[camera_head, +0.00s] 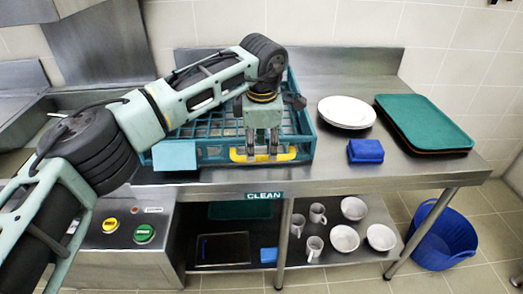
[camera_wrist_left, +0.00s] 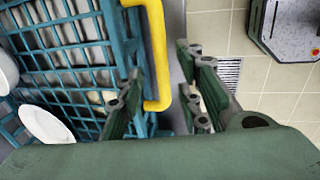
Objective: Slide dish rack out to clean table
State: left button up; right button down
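The teal dish rack (camera_head: 304,145) sits at the left part of the steel clean table (camera_head: 345,178), behind the CLEAN label. A yellow handle (camera_head: 238,155) runs along its front side. My left gripper (camera_head: 262,157) points down at this handle. In the left wrist view the gripper (camera_wrist_left: 165,98) is open, with the yellow handle (camera_wrist_left: 158,60) showing between its fingers; I cannot tell whether they touch it. The rack's grid (camera_wrist_left: 75,50) fills the left of that view, with a white dish (camera_wrist_left: 45,122) by it. My right gripper is not in view.
White plates (camera_head: 346,112), a blue block (camera_head: 366,151) and stacked trays (camera_head: 425,123) stand on the table's right. Mugs and bowls (camera_head: 344,239) are on the shelf below. A blue bucket (camera_head: 446,238) stands on the floor. Bare table separates the rack from the plates.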

pick_arm(q)
notch_tip(320, 180, up, 8)
jog(key=s, duration=0.1)
jog(key=shift+s+r, duration=0.25)
jog(key=shift+s, duration=0.15)
